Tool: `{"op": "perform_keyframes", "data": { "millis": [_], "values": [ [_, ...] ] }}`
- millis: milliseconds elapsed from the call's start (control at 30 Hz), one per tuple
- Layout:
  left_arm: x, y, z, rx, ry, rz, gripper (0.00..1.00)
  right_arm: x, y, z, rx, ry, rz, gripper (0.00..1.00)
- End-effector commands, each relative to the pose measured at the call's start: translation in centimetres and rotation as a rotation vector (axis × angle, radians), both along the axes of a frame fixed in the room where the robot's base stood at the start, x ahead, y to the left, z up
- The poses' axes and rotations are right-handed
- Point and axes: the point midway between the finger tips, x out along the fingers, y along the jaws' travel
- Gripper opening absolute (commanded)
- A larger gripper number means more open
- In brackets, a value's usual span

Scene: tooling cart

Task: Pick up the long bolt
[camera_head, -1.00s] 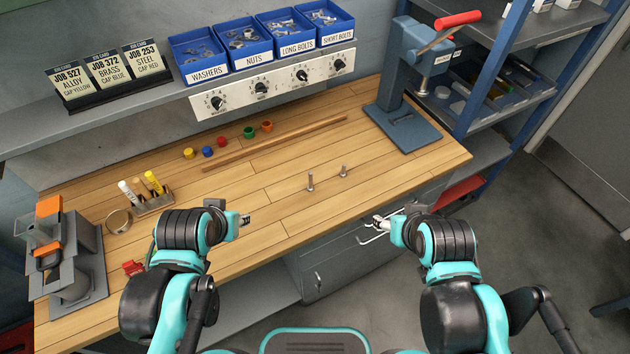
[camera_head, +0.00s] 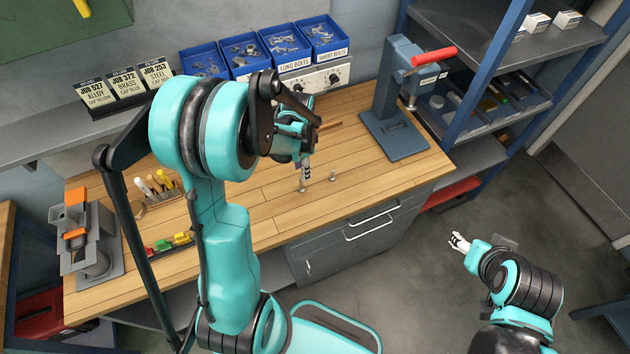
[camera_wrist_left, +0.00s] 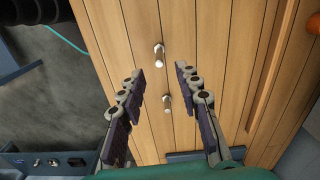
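Two silver bolts stand upright on the wooden bench. The long bolt (camera_head: 302,187) is the left one in the head view, the short bolt (camera_head: 333,177) the right one. My left gripper (camera_head: 306,172) points down above the long bolt. In the left wrist view the gripper (camera_wrist_left: 160,71) is open with nothing between its fingers. There the long bolt (camera_wrist_left: 157,57) shows just beyond the fingertips, and the short bolt (camera_wrist_left: 167,103) lies lower, seen between the fingers. My right gripper (camera_head: 459,241) hangs off the bench at the right, too small to tell open or shut.
A blue press (camera_head: 396,137) stands at the bench's right end. A rack of marker-like sticks (camera_head: 158,188) and a grey-orange device (camera_head: 88,240) stand at the left. Blue bins (camera_head: 325,36) sit on the shelf behind. Bare wood surrounds the bolts.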

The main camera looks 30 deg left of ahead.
Motion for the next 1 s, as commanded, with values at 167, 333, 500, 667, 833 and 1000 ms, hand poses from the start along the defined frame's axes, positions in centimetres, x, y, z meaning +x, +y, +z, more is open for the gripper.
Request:
{"op": "perform_keyframes", "data": {
  "millis": [167,333,500,667,833,1000],
  "values": [
    [0.0,0.0,-2.3,0.000,0.000,0.000,0.34,0.0,0.0,-0.6,0.000,0.000,0.000,0.57],
    [-0.2,0.1,-4.6,0.000,0.000,0.001,0.34,0.0,0.0,-1.1,0.000,0.000,0.000,0.57],
    [-0.3,0.2,-6.9,0.001,-0.001,0.001,0.34,0.0,0.0,-1.5,0.000,0.000,0.000,0.57],
    [-0.3,0.1,-7.5,0.000,-0.001,0.001,0.34,0.0,0.0,-1.5,0.000,0.000,0.000,0.57],
    [-0.3,0.1,-7.4,0.000,-0.001,0.001,0.28,0.0,0.0,-1.5,0.000,0.000,0.000,0.57],
    [-0.3,0.2,-7.4,0.000,-0.001,0.001,0.00,0.0,0.0,-1.5,0.000,0.000,0.000,0.57]
  ]
}}
